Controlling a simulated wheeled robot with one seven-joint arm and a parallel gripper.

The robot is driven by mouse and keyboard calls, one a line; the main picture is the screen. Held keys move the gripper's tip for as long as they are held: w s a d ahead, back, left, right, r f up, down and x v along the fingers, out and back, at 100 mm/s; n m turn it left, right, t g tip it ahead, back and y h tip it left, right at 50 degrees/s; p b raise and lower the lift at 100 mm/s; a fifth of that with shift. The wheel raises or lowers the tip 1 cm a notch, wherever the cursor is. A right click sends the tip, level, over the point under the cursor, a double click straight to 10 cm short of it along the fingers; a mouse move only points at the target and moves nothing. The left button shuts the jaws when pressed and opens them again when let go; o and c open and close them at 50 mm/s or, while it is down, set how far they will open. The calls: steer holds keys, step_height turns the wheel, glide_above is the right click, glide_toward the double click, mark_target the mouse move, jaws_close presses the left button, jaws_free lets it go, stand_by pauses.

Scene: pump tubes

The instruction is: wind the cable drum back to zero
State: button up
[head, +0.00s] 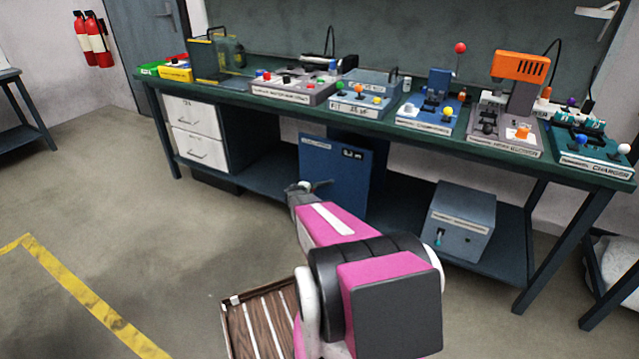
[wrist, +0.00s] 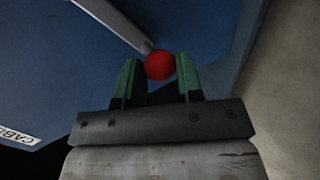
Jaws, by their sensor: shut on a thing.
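The cable drum is a blue box (head: 335,175) standing on the bench's lower shelf in the head view. A small dark display (head: 352,153) on its front seems to read about 0.2 m, too small to be sure. In the wrist view its blue face (wrist: 50,75) carries a partly seen label (wrist: 18,136) starting "CAB". A grey crank arm (wrist: 115,24) ends in a red ball knob (wrist: 160,65). My gripper (wrist: 158,78) is shut on this knob, with a green finger on each side. In the head view my gripper (head: 311,187) is at the box's lower left; the knob is hidden there.
A grey box (head: 460,222) with a small teal handle stands on the shelf to the right. The bench top (head: 415,137) above holds several devices with coloured knobs. A slatted wooden surface (head: 262,325) lies low in front. Floor to the left is clear.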

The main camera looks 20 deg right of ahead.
steer(key=shift+s+d+f, duration=0.1)
steer(key=shift+f, duration=0.15)
steer(key=shift+s+d+f, duration=0.25)
steer(key=shift+s+f, duration=0.1)
steer(key=shift+f, duration=0.25)
steer(key=shift+s+d+f, duration=0.3)
steer(key=shift+s+f, duration=0.1)
steer(key=shift+f, duration=0.15)
steer(key=shift+s, duration=0.1)
steer(key=shift+s+d+f, duration=0.4)
steer(key=shift+s+f, duration=0.1)
stand_by(0.4)
